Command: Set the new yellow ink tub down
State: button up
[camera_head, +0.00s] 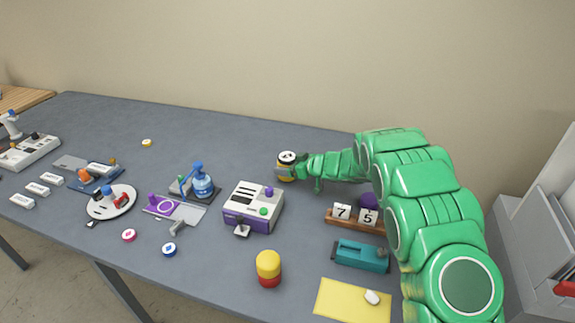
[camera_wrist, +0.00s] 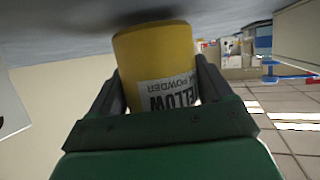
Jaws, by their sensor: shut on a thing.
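The yellow ink tub (camera_wrist: 155,55) is held between the two fingers of my gripper (camera_wrist: 155,95). In the wrist view, which is upside down, its label reads "YELLOW" and "POWDER". The tub's far end is close to the grey tabletop, with a dark shadow there; I cannot tell whether it touches. In the head view the tub (camera_head: 287,157) shows a dark and pale top, upright at the back of the table, and my gripper (camera_head: 284,172) is shut on it.
A white and purple machine (camera_head: 240,222) stands left of and nearer than my gripper. Number blocks (camera_head: 342,212) on a wooden stand, a teal device (camera_head: 360,256) and a yellow and red cylinder (camera_head: 268,268) stand nearer. The grey table (camera_head: 230,150) is clear left of the tub.

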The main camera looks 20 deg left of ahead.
jog(key=shift+f, duration=0.25)
jog(key=o, duration=1.2)
jog(key=shift+r, duration=0.15)
jog(key=shift+r, duration=0.25)
jog(key=v, duration=1.2)
jog(key=shift+r, duration=0.25)
